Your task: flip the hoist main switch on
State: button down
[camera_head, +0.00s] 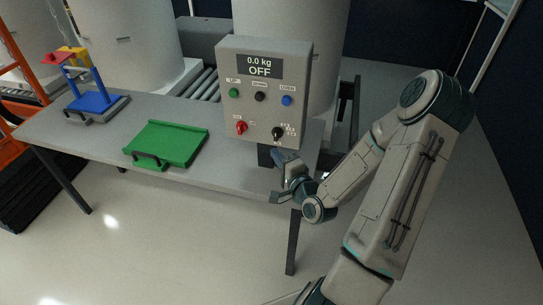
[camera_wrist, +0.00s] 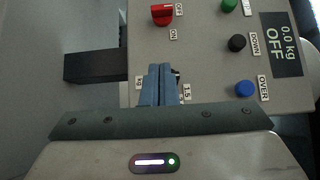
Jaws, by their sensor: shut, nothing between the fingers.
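My gripper (camera_head: 280,157) is just below the panel's lower right. Its blue fingers (camera_wrist: 161,70) are shut together and empty. They are apart from the red switch and partly hide the black selector knob (camera_head: 277,134); contact with the knob cannot be told.
Green (camera_head: 234,92), black (camera_head: 259,96) and blue (camera_head: 286,100) buttons sit above the switches. A green tray (camera_head: 168,143) and a blue stand (camera_head: 92,102) rest on the grey table (camera_head: 225,170). Large pale tanks (camera_head: 125,45) stand behind. The table between box and tray is clear.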

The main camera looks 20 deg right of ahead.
jog(key=b, duration=0.2)
jog(key=w+b, duration=0.1)
jog(key=b, duration=0.1)
jog(key=shift+w+f+b, duration=0.15)
jog(key=shift+f+b, duration=0.1)
jog(key=shift+b, duration=0.1)
jog(key=b, duration=0.2)
jog(key=shift+w+a+b, duration=0.2)
jog(key=shift+w+b, duration=0.05)
jog(key=shift+b, duration=0.1)
send_near(244, 130)
jog(key=w, duration=0.1)
jog(key=w+d, duration=0.2)
jog(key=w, duration=0.1)
jog(key=shift+w+p, duration=0.1)
jog(key=shift+p, duration=0.2)
jog(key=shift+w+a, duration=0.3)
jog(key=shift+a, duration=0.2)
jog(key=shift+w+a, duration=0.3)
jog(key=shift+a, duration=0.2)
jog(key=shift+w+a, duration=0.35)
jog(key=shift+a, duration=0.2)
jog(key=shift+d+f, duration=0.1)
jog(key=shift+f, duration=0.05)
